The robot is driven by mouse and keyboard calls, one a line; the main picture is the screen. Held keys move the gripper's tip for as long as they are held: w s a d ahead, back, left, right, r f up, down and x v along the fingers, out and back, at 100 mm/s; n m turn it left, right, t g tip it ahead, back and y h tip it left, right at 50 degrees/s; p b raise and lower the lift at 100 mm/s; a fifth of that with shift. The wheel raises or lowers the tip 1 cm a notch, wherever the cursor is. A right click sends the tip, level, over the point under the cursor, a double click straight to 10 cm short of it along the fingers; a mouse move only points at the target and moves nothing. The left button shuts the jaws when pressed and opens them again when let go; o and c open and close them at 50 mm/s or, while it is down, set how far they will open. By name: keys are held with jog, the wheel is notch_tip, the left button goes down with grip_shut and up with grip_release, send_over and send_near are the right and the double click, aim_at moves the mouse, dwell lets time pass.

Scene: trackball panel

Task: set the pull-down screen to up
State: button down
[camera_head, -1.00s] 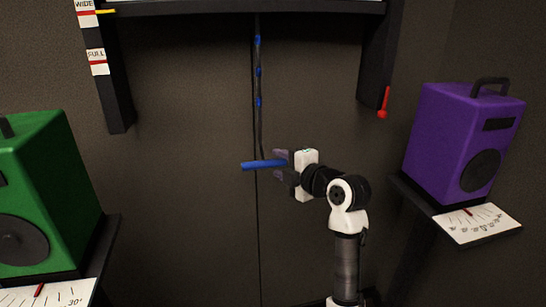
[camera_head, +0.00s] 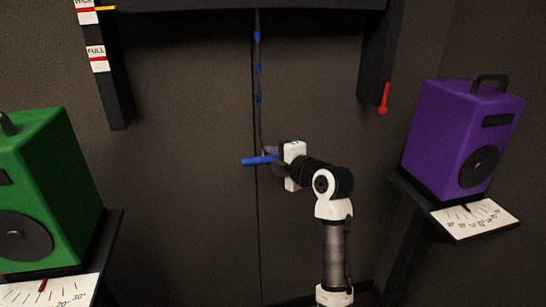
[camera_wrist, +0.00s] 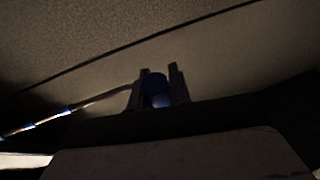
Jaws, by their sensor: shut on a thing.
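The pull-down screen's blue handle bar (camera_head: 257,161) hangs at the lower end of a dark cord with blue bands (camera_head: 258,70). The cord runs up to the dark screen housing (camera_head: 240,5) at the top of the head view. My gripper (camera_head: 272,160) is at the right part of the handle and is shut on it. In the wrist view the blue handle (camera_wrist: 157,88) shows end-on between the two fingers, and the banded cord (camera_wrist: 45,121) runs off to the left. The screen's fabric cannot be made out.
Labels reading FULL (camera_head: 97,58) and, partly cut off, WIDE (camera_head: 85,10) with a yellow pointer are on the left post. A red lever (camera_head: 384,98) hangs by the right post. A green speaker (camera_head: 50,190) and a purple speaker (camera_head: 462,140) stand on side shelves with angle scales.

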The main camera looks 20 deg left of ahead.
notch_tip(320, 180, up, 25)
jog(key=p, duration=0.8)
jog(key=shift+f, duration=0.2)
jog(key=shift+d+r, duration=0.1)
jog(key=c, duration=1.5)
grip_release()
jog(key=shift+o, duration=1)
jog(key=b+v, duration=0.3)
jog(key=v, duration=1)
jog(key=shift+s+d+b, duration=0.2)
jog(key=shift+d+b, duration=0.1)
jog(key=shift+b, duration=0.1)
